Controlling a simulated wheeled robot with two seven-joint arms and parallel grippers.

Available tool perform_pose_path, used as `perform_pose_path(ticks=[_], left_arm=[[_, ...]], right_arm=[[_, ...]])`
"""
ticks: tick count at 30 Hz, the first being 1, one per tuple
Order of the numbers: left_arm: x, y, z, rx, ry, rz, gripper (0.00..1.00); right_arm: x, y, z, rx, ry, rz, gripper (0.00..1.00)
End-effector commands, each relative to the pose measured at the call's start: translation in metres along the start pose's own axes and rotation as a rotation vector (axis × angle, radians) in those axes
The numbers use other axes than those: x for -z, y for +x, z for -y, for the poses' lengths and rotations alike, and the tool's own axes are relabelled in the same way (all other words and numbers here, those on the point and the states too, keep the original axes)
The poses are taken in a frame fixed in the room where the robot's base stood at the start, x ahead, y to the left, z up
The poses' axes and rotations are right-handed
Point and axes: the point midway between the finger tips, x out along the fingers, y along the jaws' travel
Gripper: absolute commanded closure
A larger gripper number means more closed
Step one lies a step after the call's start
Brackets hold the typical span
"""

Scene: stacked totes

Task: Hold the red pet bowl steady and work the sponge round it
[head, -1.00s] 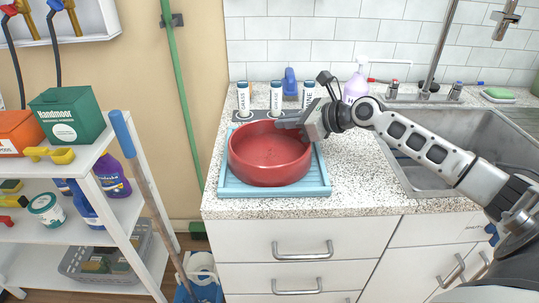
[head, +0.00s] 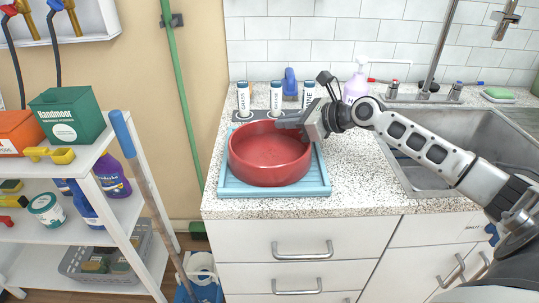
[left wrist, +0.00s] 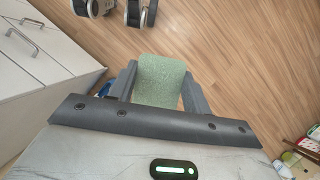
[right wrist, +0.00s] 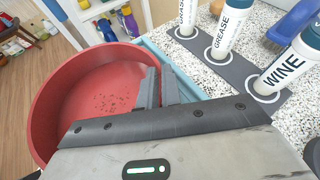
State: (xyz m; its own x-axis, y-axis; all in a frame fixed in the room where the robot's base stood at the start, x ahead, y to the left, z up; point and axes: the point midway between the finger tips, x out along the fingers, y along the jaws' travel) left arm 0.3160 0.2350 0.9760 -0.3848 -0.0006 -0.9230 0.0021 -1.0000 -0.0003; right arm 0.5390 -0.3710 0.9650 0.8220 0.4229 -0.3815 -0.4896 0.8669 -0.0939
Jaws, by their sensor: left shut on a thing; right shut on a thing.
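The red pet bowl (head: 268,158) sits upright on a light blue tray (head: 275,191) on the counter. Small dark specks show on its inner floor in the right wrist view (right wrist: 100,100). My right gripper (head: 292,121) is shut on the bowl's rim at its back right side; its fingers also show in the right wrist view (right wrist: 158,90). My left gripper (left wrist: 158,88) is out of the head view. It is shut on a green sponge (left wrist: 160,80), held above the wooden floor, away from the bowl.
Behind the bowl, a grey mat (right wrist: 240,65) carries bottles marked GREASE and WINE (right wrist: 290,70). A sink (head: 440,140) lies to the right, with a lilac pump bottle (head: 356,85) behind. A shelf unit (head: 100,180) and a leaning blue-topped pole (head: 140,170) stand left.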

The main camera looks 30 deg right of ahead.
Motion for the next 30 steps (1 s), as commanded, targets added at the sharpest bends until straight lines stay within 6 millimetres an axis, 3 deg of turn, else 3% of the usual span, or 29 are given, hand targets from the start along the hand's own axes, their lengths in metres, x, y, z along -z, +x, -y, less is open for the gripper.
perform_pose_path(ticks=[8, 30], left_arm=[[-0.004, 0.002, 0.003, 0.000, -0.001, 0.001, 0.70], [-0.063, 0.027, 0.041, 0.000, -0.001, 0.001, 0.70]], right_arm=[[-0.001, 0.000, 0.000, 0.001, 0.000, 0.002, 1.00], [-0.001, 0.000, 0.000, 0.001, 0.000, 0.002, 1.00]])
